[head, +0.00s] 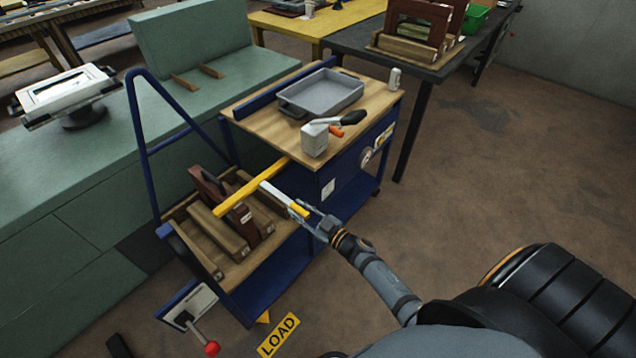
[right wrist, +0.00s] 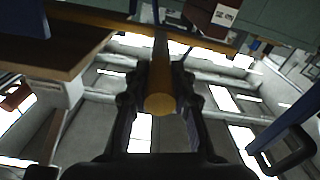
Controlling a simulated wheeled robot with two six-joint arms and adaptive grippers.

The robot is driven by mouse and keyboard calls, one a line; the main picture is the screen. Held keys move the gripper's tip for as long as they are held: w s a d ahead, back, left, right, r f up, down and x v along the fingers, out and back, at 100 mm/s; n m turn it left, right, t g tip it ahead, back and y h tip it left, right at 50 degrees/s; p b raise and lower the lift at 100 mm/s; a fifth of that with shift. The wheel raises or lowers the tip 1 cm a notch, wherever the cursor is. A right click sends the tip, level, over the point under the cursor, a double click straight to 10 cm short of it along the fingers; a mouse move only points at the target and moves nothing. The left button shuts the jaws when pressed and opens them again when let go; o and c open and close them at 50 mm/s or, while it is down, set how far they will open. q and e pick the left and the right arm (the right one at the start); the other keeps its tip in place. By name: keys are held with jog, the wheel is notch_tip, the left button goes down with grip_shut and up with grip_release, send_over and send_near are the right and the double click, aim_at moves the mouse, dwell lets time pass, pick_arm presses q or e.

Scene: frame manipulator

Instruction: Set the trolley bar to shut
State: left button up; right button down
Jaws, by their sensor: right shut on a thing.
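The blue trolley with a wooden top (head: 250,118) stands left of centre in the head view. Its yellow bar (head: 240,194) runs slantwise across the side of the lower wooden deck, above the wooden frames there. A pale handle with a yellow end (head: 277,192) sticks out from the bar toward me. My right gripper (head: 302,212) is shut on the handle's outer end. In the right wrist view, the round yellow handle end (right wrist: 160,103) sits between the fingers, and the yellow bar (right wrist: 205,42) crosses beyond it. My left gripper is not in view.
A red-knobbed lever (head: 211,348) stands at the trolley's front. A green bench (head: 60,190) is at left.

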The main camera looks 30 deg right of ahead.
jog(key=s+a+p, duration=0.3)
jog(key=s+a, duration=0.1)
jog(key=a, duration=0.6)
jog(key=shift+s+a, duration=0.15)
jog(key=shift+s, duration=0.05)
jog(key=shift+f, duration=0.15)
jog(key=c, duration=1.4)
grip_release()
jog(key=shift+c, duration=0.2)
jog(key=o, duration=0.3)
jog(key=shift+a, duration=0.2)
